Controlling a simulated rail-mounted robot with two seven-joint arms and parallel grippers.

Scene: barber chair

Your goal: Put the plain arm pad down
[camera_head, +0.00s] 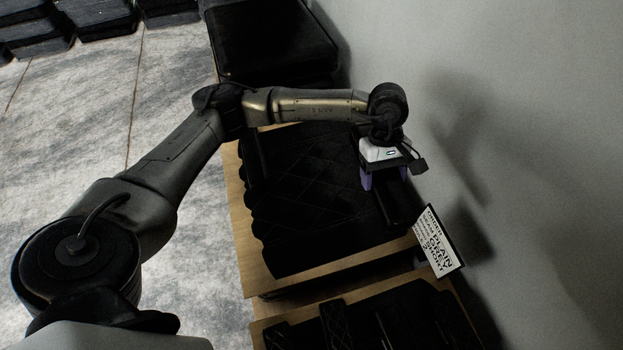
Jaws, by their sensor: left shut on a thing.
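My left gripper (385,180) hangs near the right side of a wooden board, close to the wall, with its purple fingers pointing down. It is shut on a long dark arm pad (397,207), whose surface looks smooth. The pad is partly hidden by the gripper, and I cannot tell whether it touches what is below. A black quilted cushion (305,190) lies on the wooden board (250,258) beside the pad. My right gripper is not in view.
A sign (439,242) reading in part "PLAIN GREY SHORT" stands at the board's right edge. Nearer, a second wooden board (258,328) carries several dark pads (337,324). A grey wall (540,150) rises on the right. A black padded item (270,40) lies at the back.

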